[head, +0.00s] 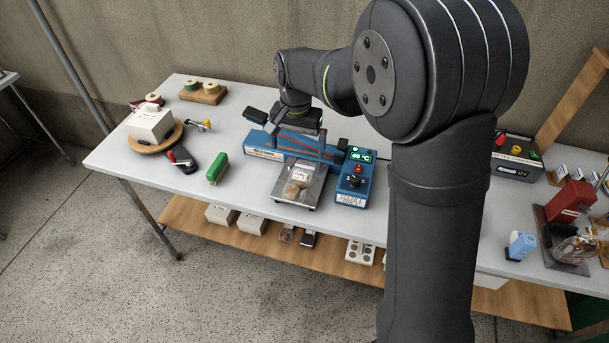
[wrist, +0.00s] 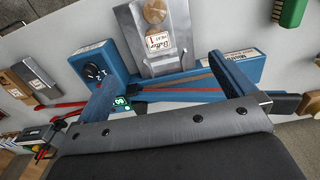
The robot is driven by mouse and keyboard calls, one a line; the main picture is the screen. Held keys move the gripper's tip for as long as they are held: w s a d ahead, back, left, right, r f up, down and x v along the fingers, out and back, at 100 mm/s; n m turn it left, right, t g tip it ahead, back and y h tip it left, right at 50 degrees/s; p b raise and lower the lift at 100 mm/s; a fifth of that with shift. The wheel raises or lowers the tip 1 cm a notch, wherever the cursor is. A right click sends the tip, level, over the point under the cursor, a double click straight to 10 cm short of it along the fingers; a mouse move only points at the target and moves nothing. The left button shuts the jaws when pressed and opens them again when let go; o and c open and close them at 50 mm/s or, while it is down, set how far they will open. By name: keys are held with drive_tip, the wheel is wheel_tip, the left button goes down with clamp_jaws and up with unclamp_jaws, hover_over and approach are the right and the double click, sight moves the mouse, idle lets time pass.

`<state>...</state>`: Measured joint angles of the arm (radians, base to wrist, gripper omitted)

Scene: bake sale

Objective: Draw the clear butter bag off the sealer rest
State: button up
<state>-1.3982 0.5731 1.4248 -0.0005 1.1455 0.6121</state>
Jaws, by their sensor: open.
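The clear butter bag (head: 301,176), with a white label and round brown cookies in it, lies on the metal sealer rest (head: 312,197) in front of the blue sealer (head: 263,153). In the wrist view, the bag's label (wrist: 158,40) reads "Butter" and the metal rest (wrist: 130,27) shows around it. My gripper (head: 297,142) is above the sealer, behind the bag. Its fingers are wide apart, and nothing is held between them. In the wrist view, my gripper (wrist: 165,73) spans the sealer's body, with the bag beyond the fingertips. The bag's clear film is hard to make out.
A blue control box (head: 353,185) with a green display stands right of the rest. The table's front strip by the rest is clear.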

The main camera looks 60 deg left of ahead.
wheel_tip(320, 180, down, 4)
drive_tip(key=shift+f, duration=0.1)
drive_tip(key=shift+r, duration=0.2)
idle(0.6)
wheel_tip(320, 180, up, 10)
idle(0.4)
drive_tip(key=shift+f, duration=0.1)
idle(0.4)
drive_tip(key=c, duration=0.4)
drive_tip(key=shift+d, duration=0.1)
drive_tip(key=shift+c, duration=0.2)
